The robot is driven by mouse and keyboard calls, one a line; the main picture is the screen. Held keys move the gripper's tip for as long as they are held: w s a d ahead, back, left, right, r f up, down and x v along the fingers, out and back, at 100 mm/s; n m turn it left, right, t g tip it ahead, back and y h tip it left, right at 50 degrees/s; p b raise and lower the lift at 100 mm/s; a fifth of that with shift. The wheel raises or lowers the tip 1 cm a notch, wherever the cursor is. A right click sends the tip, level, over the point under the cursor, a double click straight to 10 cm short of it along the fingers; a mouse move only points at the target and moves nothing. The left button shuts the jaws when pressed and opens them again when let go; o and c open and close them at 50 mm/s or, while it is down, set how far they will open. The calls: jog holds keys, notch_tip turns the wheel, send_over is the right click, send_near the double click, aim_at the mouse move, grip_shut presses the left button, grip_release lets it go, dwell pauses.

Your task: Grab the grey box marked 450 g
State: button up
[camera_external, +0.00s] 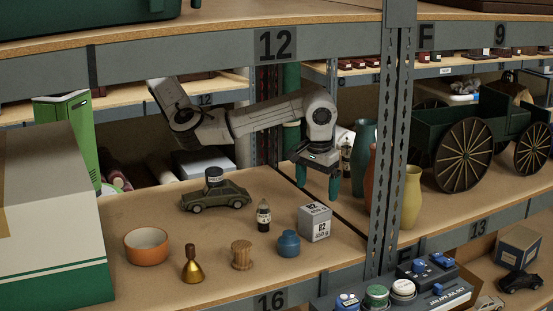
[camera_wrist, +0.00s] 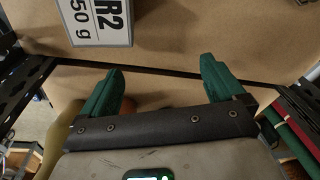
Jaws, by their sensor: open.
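The grey box marked R2 450 g (camera_external: 315,226) sits upright on the middle shelf, left of the metal post. In the wrist view, part of the box (camera_wrist: 101,23) shows at the upper left, its label cut off by the frame edge. My gripper (camera_external: 318,188) hangs above the shelf, behind the box in the outside view, with fingers pointing down. In the wrist view my gripper (camera_wrist: 160,78) has its two green fingers wide apart, with nothing between them. The box is apart from the fingers, ahead of them and to the left.
Left of the box stand a blue jar (camera_external: 288,244), a small dark bottle (camera_external: 263,216), a wooden spool (camera_external: 241,255), a brass bell (camera_external: 193,267), an orange bowl (camera_external: 146,246) and a green toy car (camera_external: 216,197). Vases (camera_external: 411,198) and the upright post (camera_external: 388,150) stand to the right.

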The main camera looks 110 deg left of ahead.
aim_at(315, 222)
jog(key=d+r+m, duration=0.1)
jog(key=d, duration=0.1)
jog(key=d+r+m+h+b, duration=0.1)
jog(key=d, duration=0.2)
jog(key=w+d+r+m, duration=0.1)
jog(key=d, duration=0.1)
jog(key=shift+d+r+h, duration=0.3)
jog(key=shift+d+r, duration=0.05)
jog(key=shift+d, duration=0.05)
jog(key=f+b, duration=0.1)
jog(key=f, duration=0.4)
jog(key=f+b, duration=0.2)
jog(key=f, duration=0.3)
jog(key=shift+w+f, duration=0.2)
jog(key=shift+f, duration=0.1)
jog(key=shift+c, duration=0.2)
jog(key=c, duration=1.4)
